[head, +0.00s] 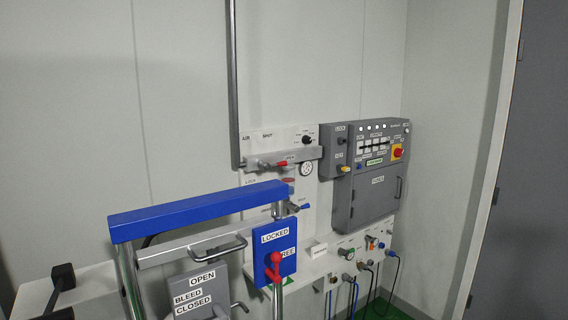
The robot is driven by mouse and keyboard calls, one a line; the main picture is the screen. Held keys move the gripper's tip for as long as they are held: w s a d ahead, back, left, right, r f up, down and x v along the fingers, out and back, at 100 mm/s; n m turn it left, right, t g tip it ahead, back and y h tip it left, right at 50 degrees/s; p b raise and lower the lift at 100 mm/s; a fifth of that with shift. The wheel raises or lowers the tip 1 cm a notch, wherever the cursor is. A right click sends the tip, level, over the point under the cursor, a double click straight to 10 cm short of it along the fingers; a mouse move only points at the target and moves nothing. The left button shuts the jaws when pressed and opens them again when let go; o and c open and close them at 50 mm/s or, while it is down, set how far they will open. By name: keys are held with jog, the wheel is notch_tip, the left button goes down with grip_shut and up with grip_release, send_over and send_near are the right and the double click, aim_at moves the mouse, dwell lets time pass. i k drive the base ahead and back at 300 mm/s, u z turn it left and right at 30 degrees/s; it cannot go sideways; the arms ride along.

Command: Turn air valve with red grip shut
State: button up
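An air valve with a red grip (273,164) sits on the grey bar of the white wall panel (255,142), beneath the "AIR" marking. Its grip lies roughly level, and a small label beside it is too small to read surely. A round gauge (306,169) is just to its right. Lower on the panel is a handle with a blue grip (304,206). A separate red-knobbed lever (275,260) stands in front of the blue "LOCKED / FREE" plate (267,240). My gripper is not in view.
A frame with a blue top bar (195,211) stands in front of the lower panel and partly hides it. A grey control box (373,201) with a red button (397,151) is at right. Hoses (353,297) hang below. A vertical pipe (233,80) rises along the wall.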

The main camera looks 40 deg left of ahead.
aim_at(263, 164)
jog(key=u, duration=0.35)
jog(key=i, duration=0.8)
jog(key=u, duration=0.75)
jog(key=i, duration=0.5)
jog(key=u, duration=0.15)
